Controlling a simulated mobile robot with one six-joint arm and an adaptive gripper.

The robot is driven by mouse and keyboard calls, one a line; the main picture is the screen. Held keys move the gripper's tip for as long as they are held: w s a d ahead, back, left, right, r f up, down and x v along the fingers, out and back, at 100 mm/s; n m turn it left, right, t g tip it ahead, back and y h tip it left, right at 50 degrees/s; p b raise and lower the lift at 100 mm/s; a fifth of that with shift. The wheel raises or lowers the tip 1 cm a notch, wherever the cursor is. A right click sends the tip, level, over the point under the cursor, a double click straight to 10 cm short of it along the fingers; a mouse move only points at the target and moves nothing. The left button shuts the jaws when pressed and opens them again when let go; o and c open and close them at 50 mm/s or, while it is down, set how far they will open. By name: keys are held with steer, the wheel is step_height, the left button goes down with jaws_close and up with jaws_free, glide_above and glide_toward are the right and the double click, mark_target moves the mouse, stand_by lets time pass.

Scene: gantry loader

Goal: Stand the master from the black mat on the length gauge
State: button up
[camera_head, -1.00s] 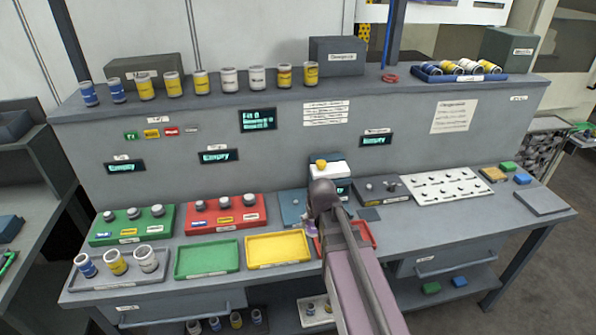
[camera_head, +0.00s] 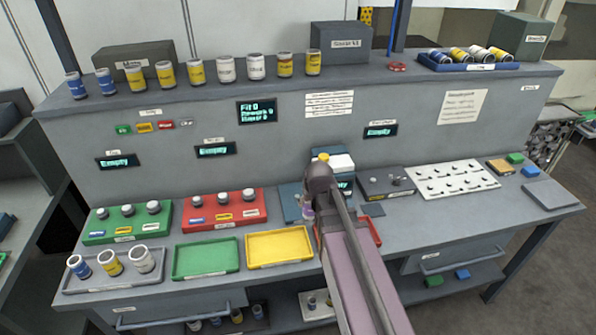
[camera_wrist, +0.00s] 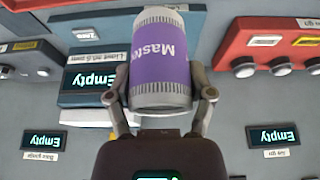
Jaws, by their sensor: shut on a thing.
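The master (camera_wrist: 160,65) is a purple cylinder with pale ridged ends, marked "Master" upside down in the wrist view. My gripper (camera_wrist: 160,92) is shut on it, one finger on each side. In the head view the master (camera_head: 308,212) shows as a small purple patch beside my wrist, above the bench. The length gauge appears to be the blue-grey unit (camera_wrist: 82,100) with an "Empty" display, left of and behind the master in the wrist view. In the head view my arm partly hides it. A small dark mat (camera_head: 373,210) lies bare right of my arm.
Green (camera_head: 206,259) and yellow (camera_head: 279,246) trays lie left of my arm; a red tray (camera_head: 376,232) is partly behind it. A red rack (camera_head: 226,221) with knobs, a dark fixture (camera_head: 385,193) and a white pegboard (camera_head: 451,187) stand nearby. Cans line the shelf above.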

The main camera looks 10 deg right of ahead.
steer(key=w+a, duration=0.1)
steer(key=w, duration=1.5)
steer(key=shift+f+n, duration=0.15)
steer(key=shift+n, duration=0.25)
steer(key=shift+f+b, duration=0.2)
steer(key=shift+b, duration=0.15)
steer(key=shift+f+b, duration=3.35)
steer(key=shift+f, duration=0.25)
steer(key=o, duration=1.3)
steer(key=s+g, duration=0.1)
steer(key=s, duration=0.8)
steer(key=s+f+g, duration=0.1)
steer(key=s+g, duration=0.1)
steer(key=s, duration=0.8)
steer(key=s+m+g, duration=0.1)
steer(key=s, duration=0.9)
steer(key=shift+s+a+f+g, duration=0.1)
steer(key=shift+f+g, duration=0.1)
steer(key=shift+g, duration=0.1)
